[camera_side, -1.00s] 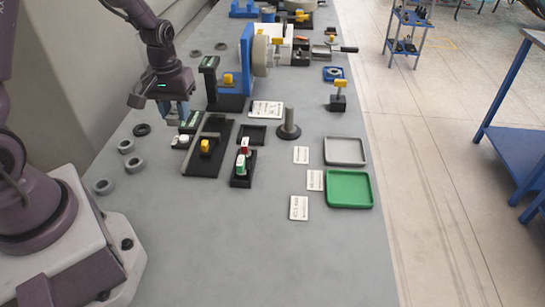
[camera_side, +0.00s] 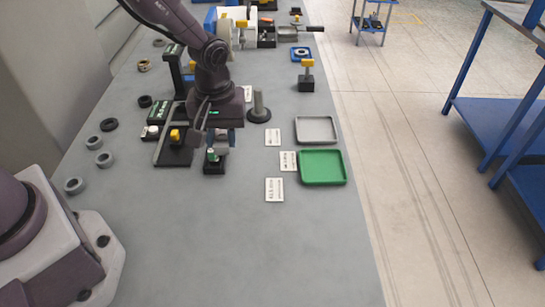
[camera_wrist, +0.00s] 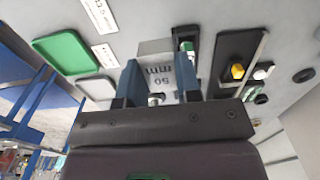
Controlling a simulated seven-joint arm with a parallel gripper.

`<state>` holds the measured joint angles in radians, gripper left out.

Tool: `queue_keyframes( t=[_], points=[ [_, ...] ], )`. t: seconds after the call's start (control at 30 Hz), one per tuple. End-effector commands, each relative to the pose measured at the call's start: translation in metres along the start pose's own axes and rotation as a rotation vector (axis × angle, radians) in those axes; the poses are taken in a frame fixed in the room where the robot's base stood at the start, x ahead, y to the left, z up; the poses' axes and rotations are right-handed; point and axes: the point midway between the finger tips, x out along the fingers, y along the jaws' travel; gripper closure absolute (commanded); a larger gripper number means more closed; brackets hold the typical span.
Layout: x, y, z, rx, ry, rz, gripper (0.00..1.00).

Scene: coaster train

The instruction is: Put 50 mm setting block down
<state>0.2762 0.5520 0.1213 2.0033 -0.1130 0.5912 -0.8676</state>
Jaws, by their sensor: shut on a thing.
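The 50 mm setting block (camera_wrist: 158,56) is a grey metal block with an upside-down "50 mm" marking in the wrist view. My gripper (camera_wrist: 161,66) is shut on it, with a blue finger on each side. In the side view my gripper (camera_side: 223,140) points down over the small black stand (camera_side: 214,168). A green-topped piece (camera_side: 212,155) stands at that stand, just by the fingers. The block is mostly hidden by the fingers there. I cannot tell whether the block touches the stand or the bench.
A black fixture with a yellow knob (camera_side: 175,135) lies just left of my gripper. A round post on a base (camera_side: 259,105) stands to the right. White label cards (camera_side: 275,189), a green tray (camera_side: 322,167) and a grey tray (camera_side: 316,130) lie further right. The front bench is clear.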

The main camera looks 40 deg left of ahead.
Motion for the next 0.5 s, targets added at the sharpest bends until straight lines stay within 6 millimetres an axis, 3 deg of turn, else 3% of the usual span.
queue_keyframes(
  t=[0.3, 0.5],
  points=[
    [0.037, 0.061, -0.043, 0.002, -0.002, -0.002, 1.0],
    [0.072, 0.084, -0.059, 0.002, -0.001, -0.001, 1.0]
  ],
)
